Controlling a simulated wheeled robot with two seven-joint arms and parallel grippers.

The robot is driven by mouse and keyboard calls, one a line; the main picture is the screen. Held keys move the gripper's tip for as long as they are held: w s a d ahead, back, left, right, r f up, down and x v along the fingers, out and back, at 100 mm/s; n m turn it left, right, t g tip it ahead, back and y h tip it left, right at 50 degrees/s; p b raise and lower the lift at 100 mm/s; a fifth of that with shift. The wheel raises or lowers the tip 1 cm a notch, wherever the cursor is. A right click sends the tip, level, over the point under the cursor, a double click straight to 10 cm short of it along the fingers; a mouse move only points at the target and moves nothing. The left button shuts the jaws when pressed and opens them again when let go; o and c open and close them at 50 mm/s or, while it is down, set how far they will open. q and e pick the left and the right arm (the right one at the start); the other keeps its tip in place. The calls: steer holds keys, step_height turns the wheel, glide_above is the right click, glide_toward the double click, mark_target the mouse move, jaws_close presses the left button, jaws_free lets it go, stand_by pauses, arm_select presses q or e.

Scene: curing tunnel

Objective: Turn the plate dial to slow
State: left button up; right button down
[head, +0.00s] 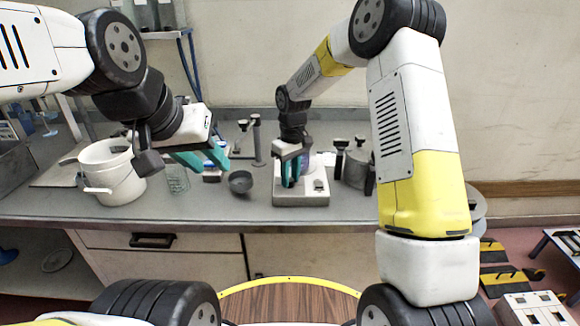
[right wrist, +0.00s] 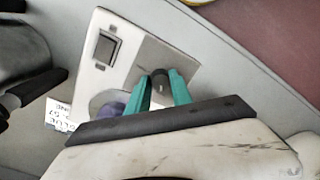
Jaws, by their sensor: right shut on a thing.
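The plate unit (head: 314,190) is a low pale box on the bench. In the right wrist view its top (right wrist: 88,75) shows a dark rocker switch (right wrist: 106,47) and a grey panel. My right gripper (head: 291,182) points down over the unit. In the right wrist view its teal fingers are shut on the dark round dial (right wrist: 158,78), one on each side. No slow mark is readable, and I cannot tell the dial's setting. My left gripper (head: 203,158) is empty, its teal fingers apart, above the bench to the left.
A white bucket (head: 112,175), a glass jar (head: 177,180) and a small dark bowl (head: 240,182) stand left of the unit. A grey metal pot (head: 358,168) stands close on its right. A purple object (right wrist: 110,108) is beside the dial. A handwritten tag (right wrist: 58,116) lies near the unit.

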mark_target(291, 179)
steer(key=shift+r, duration=0.1)
stand_by(0.3)
steer(key=c, duration=1.1)
jaws_free()
steer(key=shift+c, duration=0.2)
steer(key=shift+w+d+r, duration=0.1)
steer(key=shift+w+r, duration=0.05)
steer(key=shift+r, duration=3.7)
